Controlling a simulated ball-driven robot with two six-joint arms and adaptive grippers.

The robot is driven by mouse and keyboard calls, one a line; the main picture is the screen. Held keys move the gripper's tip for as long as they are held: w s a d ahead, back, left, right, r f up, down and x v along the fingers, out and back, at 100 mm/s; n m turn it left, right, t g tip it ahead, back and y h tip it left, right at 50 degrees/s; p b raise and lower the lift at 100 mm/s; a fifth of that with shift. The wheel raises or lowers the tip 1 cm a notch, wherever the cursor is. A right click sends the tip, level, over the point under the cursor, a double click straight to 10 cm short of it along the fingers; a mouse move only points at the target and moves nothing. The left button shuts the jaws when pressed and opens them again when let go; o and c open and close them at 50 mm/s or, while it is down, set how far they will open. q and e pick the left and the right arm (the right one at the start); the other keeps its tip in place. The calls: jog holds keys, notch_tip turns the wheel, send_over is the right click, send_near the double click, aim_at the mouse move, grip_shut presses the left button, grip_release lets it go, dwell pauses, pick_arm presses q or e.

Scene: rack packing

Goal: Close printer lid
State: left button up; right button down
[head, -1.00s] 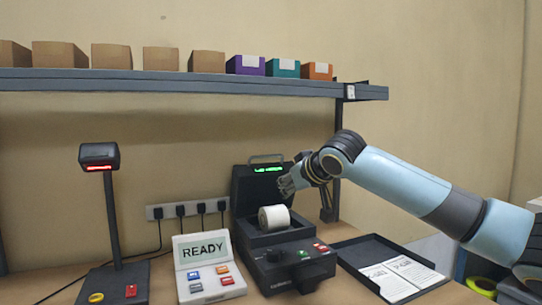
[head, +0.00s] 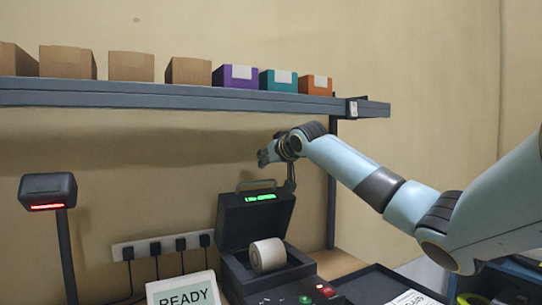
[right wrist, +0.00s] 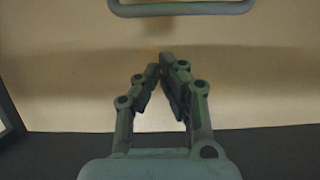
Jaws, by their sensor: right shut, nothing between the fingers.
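The black printer (head: 240,272) stands on the table with its lid (head: 238,218) raised upright at the back. The lid has a lit green display (head: 260,198) and a grey loop handle (head: 256,184) on its top edge. A white paper roll (head: 268,255) sits in the open bay. My right gripper (head: 264,157) is above the lid, over the handle, shut and empty. In the right wrist view its fingers (right wrist: 163,75) are together, and the handle (right wrist: 180,10) crosses the top of the picture, apart from them. My left gripper is not in view.
A shelf (head: 150,96) with brown, purple, teal and orange boxes runs above. A scanner on a stand (head: 48,191) is at left. A power strip (head: 160,248) is on the wall.

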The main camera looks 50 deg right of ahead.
aim_at(263, 191)
jog(key=f, duration=0.1)
jog(key=w+f+p, duration=0.1)
jog(key=f, duration=0.1)
jog(key=shift+w+d+p, duration=0.25)
jog(key=shift+d+p, duration=0.05)
jog(key=shift+p, duration=0.05)
jog(key=shift+s+a, duration=0.1)
jog(key=shift+s, duration=0.2)
jog(key=shift+s+a+f, duration=0.15)
jog(key=shift+f, duration=0.15)
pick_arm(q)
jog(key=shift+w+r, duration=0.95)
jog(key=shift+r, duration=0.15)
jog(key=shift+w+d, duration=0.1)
